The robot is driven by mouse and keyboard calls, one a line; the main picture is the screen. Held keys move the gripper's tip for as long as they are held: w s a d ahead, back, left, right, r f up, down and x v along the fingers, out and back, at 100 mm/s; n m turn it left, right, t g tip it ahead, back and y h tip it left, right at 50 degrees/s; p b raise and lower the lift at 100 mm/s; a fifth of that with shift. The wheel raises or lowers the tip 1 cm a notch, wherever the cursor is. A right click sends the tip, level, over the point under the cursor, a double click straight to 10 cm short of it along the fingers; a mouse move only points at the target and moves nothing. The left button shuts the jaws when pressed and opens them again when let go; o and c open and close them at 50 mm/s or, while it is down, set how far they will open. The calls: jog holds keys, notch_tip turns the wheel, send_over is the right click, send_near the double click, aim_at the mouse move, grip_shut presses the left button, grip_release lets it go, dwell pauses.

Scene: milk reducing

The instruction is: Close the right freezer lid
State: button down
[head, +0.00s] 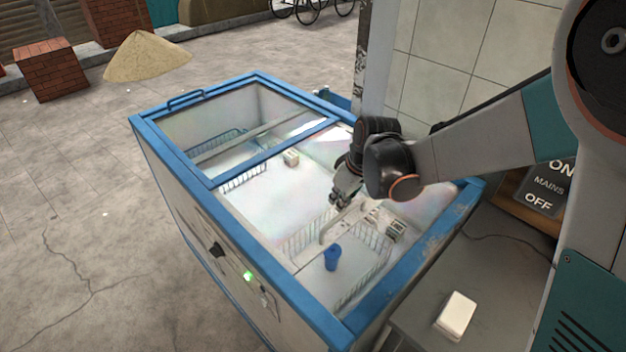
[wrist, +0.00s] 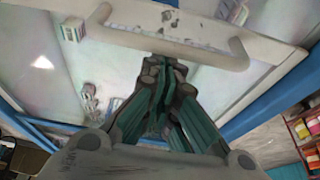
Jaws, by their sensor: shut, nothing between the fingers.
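The right freezer lid appears as a glass panel with a pale frame (wrist: 200,22), seen in the wrist view. A white bar handle (head: 330,228) is fixed on it; the handle also crosses the top of the wrist view (wrist: 170,48). The lid seems to lie across the middle of the freezer (head: 290,292), with the near right end looking uncovered. My gripper (head: 340,200) is shut and empty, just behind the handle in the head view. In the wrist view its fingertips (wrist: 165,68) lie close below the handle; I cannot tell whether they touch it.
The left lid (head: 215,120) has a blue frame and handle. A blue cup (head: 332,257) stands in a wire basket (head: 372,255) at the right end. A tiled wall (head: 455,45) rises behind. A grey surface with a white box (head: 456,315) is at the right.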

jog(key=s+d, duration=1)
jog(key=d, duration=0.1)
jog(key=shift+s+d, duration=0.15)
jog(key=shift+d, duration=0.1)
jog(key=v, duration=1.1)
jog(key=s+d+r+m+t+h, duration=0.2)
jog(key=s+d+r+m+t, duration=0.2)
jog(key=s+m, duration=0.5)
jog(key=shift+r+m+t+h, duration=0.3)
jog(key=shift+t, duration=0.1)
dwell(0.7)
